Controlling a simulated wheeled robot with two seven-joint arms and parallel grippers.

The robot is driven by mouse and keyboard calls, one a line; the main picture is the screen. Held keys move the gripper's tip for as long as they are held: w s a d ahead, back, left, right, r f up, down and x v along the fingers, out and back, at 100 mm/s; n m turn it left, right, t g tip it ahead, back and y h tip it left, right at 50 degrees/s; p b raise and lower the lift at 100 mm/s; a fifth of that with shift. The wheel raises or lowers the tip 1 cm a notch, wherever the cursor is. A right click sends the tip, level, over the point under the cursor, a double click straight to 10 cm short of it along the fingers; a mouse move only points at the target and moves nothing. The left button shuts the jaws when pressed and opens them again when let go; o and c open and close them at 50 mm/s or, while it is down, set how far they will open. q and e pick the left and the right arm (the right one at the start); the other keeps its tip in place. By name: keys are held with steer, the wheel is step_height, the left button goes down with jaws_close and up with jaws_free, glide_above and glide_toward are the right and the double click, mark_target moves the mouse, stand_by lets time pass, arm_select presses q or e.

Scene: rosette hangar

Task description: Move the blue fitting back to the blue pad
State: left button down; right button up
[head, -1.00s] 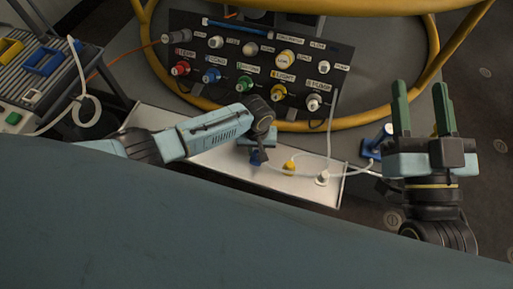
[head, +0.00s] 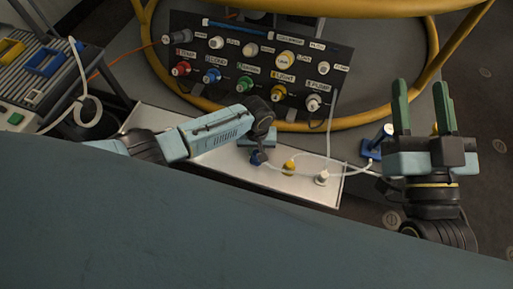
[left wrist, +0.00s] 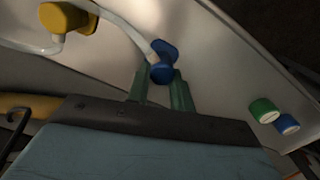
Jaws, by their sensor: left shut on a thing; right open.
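The blue fitting (head: 257,158) is at the tip of my left arm, over the pale tray in the head view. In the left wrist view the blue fitting (left wrist: 161,70) sits between the green fingers of my left gripper (left wrist: 161,88), which is shut on it. A white hose runs to it. My left gripper (head: 258,146) is partly hidden by its own wrist in the head view. I cannot pick out the blue pad for certain. My right gripper (head: 424,96) is open and empty, fingers pointing up the picture, right of the tray.
A yellow fitting (head: 290,167) and a white fitting (head: 323,178) stand on the pale tray (head: 220,160), joined by the hose. A black panel (head: 232,45) with coloured connectors is behind, inside a yellow ring frame (head: 373,115). A blue-based stand (head: 371,149) is near my right gripper.

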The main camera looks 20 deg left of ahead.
arm_select(q)
steer(key=shift+f, duration=0.25)
stand_by(0.5)
steer(key=c, duration=1.1)
jaws_free()
steer(key=shift+c, duration=0.2)
steer(key=shift+r, duration=0.1)
step_height(320, 180, up, 13)
steer(key=p, duration=0.8)
steer(key=shift+w+r, duration=0.1)
